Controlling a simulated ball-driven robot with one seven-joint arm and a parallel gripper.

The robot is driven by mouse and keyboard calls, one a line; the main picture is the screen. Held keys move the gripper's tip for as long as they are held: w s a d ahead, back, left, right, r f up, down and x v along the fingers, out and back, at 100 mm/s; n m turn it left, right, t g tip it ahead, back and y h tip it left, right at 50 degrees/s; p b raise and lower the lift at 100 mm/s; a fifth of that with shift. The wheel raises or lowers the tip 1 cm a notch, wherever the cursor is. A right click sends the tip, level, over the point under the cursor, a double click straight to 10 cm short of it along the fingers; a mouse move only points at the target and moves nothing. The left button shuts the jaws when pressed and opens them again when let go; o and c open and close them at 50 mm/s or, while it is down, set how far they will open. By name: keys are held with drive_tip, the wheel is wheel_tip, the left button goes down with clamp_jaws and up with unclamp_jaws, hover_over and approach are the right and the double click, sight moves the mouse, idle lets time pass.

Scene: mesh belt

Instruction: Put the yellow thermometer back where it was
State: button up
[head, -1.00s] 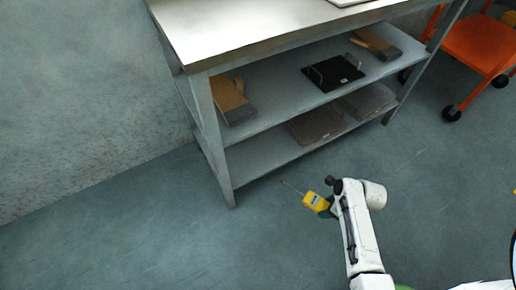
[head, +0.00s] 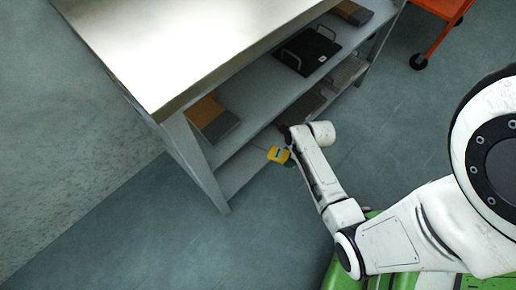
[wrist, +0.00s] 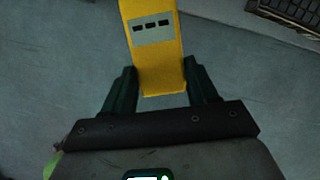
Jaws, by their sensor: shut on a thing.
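The yellow thermometer (head: 278,154) has a small grey display and is held at the end of my white arm, in front of the shelf unit. In the wrist view its yellow body (wrist: 161,68) stands between the two dark fingers of my gripper (wrist: 163,88), which is shut on it. The display with dark marks faces the wrist camera. The far end of the thermometer is cut off at the top of the wrist view. In the head view my gripper (head: 290,158) is small and partly hidden by the arm.
A grey table with a pale bare top (head: 190,40) and lower shelves stands ahead. A brown and grey box (head: 213,120) and a black tray with handles (head: 307,50) sit on the middle shelf. An orange cart (head: 440,10) is at upper right. Floor at lower left is clear.

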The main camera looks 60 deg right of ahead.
sight(273, 151)
drive_tip(key=w+f, duration=0.1)
drive_tip(key=w, duration=0.1)
drive_tip(key=w+f+b, duration=0.1)
drive_tip(key=w, duration=0.1)
drive_tip(key=w+f+b, duration=0.1)
drive_tip(key=w, duration=0.1)
drive_tip(key=shift+w+a+f, duration=0.1)
drive_tip(key=shift+a+f, duration=0.1)
drive_tip(key=shift+w+r+b+x, duration=0.1)
drive_tip(key=shift+w+b+x, duration=0.2)
drive_tip(key=shift+b+x, duration=0.85)
drive_tip(key=shift+w+r+b+x, duration=0.1)
drive_tip(key=shift+w+b+x, duration=0.3)
drive_tip(key=shift+x, duration=1.4)
drive_tip(key=shift+w+r+b+x, duration=0.1)
drive_tip(key=shift+w+b+x, duration=0.15)
drive_tip(key=shift+b+x, duration=0.95)
drive_tip(key=shift+a+f, duration=0.1)
drive_tip(key=shift+f, duration=0.3)
drive_tip(key=o, duration=1.1)
drive_tip(key=shift+p, duration=0.35)
drive_tip(key=p+v, duration=0.3)
drive_tip(key=v, duration=0.3)
drive_tip(key=p+v, duration=0.3)
drive_tip(key=v, duration=0.3)
drive_tip(key=shift+r, duration=0.1)
